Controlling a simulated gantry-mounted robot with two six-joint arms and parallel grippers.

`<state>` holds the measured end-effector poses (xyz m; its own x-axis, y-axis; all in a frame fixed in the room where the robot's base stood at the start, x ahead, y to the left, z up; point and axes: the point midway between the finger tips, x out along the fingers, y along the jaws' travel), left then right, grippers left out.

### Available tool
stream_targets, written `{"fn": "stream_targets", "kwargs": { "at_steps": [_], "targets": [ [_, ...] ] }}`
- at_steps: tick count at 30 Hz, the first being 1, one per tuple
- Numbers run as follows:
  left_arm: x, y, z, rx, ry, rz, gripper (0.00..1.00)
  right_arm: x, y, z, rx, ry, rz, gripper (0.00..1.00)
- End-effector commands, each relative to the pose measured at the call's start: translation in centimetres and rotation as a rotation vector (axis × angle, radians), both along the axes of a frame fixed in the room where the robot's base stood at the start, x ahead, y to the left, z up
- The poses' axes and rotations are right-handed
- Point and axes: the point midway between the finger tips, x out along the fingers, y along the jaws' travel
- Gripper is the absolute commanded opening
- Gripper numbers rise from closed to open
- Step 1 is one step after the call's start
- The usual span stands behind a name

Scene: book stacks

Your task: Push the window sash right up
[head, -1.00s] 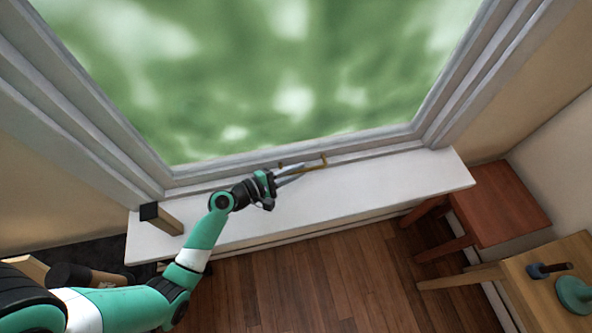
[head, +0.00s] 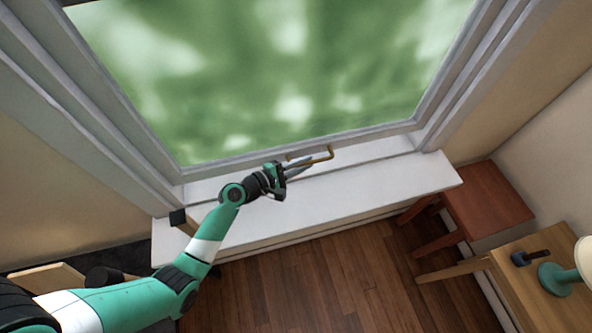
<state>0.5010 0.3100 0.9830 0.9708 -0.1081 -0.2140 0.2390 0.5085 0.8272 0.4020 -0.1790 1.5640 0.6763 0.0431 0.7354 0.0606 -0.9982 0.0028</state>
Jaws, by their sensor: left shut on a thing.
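The window sash (head: 395,127) has a grey frame around a large pane (head: 290,75) showing blurred green. Its bottom rail stands a little above the sill, with a pale strip showing beneath it. A brass bar handle (head: 331,154) sits on this rail. My left gripper (head: 299,165) reaches in from the left and is shut on the left part of the handle. The fingers hide part of the handle. My right gripper is not in view.
The white window sill (head: 390,188) runs below the sash. At the right are a reddish wooden stool (head: 490,205) and a lighter table (head: 545,295) with a teal-based lamp (head: 556,280).

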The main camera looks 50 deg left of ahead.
Motion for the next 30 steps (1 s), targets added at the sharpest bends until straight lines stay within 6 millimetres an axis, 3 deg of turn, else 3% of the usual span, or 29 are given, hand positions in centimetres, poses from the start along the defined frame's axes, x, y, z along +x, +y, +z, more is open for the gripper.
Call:
{"fn": "stream_targets", "kwargs": {
  "at_steps": [1,6,12,19,30],
  "targets": [
    [0.2,0.0,3.7,-0.002,-0.004,-0.001,0.0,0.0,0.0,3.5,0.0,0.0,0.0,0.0],
    [0.2,0.0,9.0,-0.002,-0.002,0.001,0.0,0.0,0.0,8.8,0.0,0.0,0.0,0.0],
    [0.1,0.0,13.8,-0.001,-0.003,0.001,0.0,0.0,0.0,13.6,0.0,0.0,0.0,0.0],
    [0.1,0.0,16.7,0.0,-0.003,0.002,0.0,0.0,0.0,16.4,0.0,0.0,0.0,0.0],
    [0.1,0.1,17.2,-0.001,-0.002,0.002,0.0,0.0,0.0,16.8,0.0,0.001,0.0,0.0]
  ]
}}
